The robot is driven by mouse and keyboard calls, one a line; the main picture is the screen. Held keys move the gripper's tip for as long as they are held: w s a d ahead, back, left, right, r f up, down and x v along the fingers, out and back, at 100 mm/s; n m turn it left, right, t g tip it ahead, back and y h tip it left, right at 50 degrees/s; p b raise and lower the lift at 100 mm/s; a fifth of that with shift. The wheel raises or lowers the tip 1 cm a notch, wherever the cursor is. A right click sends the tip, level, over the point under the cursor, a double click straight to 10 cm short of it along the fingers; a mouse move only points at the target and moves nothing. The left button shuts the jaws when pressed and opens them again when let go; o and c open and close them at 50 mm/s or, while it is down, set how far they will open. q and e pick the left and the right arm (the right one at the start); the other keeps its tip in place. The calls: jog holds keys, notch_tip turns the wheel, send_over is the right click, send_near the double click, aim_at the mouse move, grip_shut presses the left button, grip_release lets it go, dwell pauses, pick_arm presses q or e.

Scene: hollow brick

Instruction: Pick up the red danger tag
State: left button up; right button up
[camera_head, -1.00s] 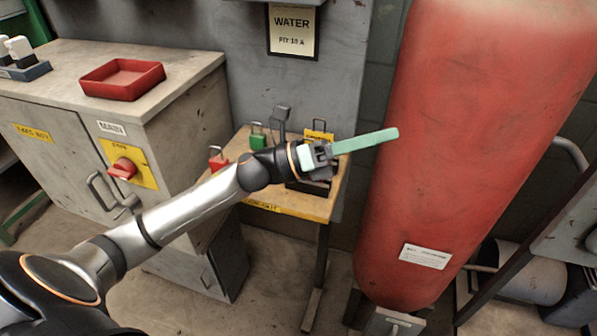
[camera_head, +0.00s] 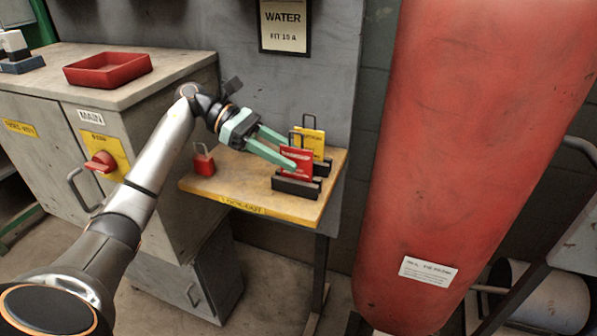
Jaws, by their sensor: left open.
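The red danger tag (camera_head: 298,163) stands upright in a dark holder (camera_head: 296,187) on the small wooden table (camera_head: 240,190). My left gripper (camera_head: 292,153) is open, with its two green fingers pointing right and down at the tag. One fingertip overlaps the tag's left edge in the picture; I cannot tell whether it touches. A yellow tag (camera_head: 310,140) stands in another holder just behind the red one. My right gripper is not in view.
A red padlock (camera_head: 204,160) stands on the table's left part. A grey cabinet (camera_head: 150,120) with a red tray (camera_head: 108,69) on top is at the left. A large red cylinder (camera_head: 470,150) rises close to the table's right side.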

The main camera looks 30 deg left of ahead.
pick_arm(q)
jog(key=x, duration=0.6)
jog(key=shift+s+f, duration=0.1)
jog(key=shift+s, duration=0.1)
grip_shut()
dwell(0.3)
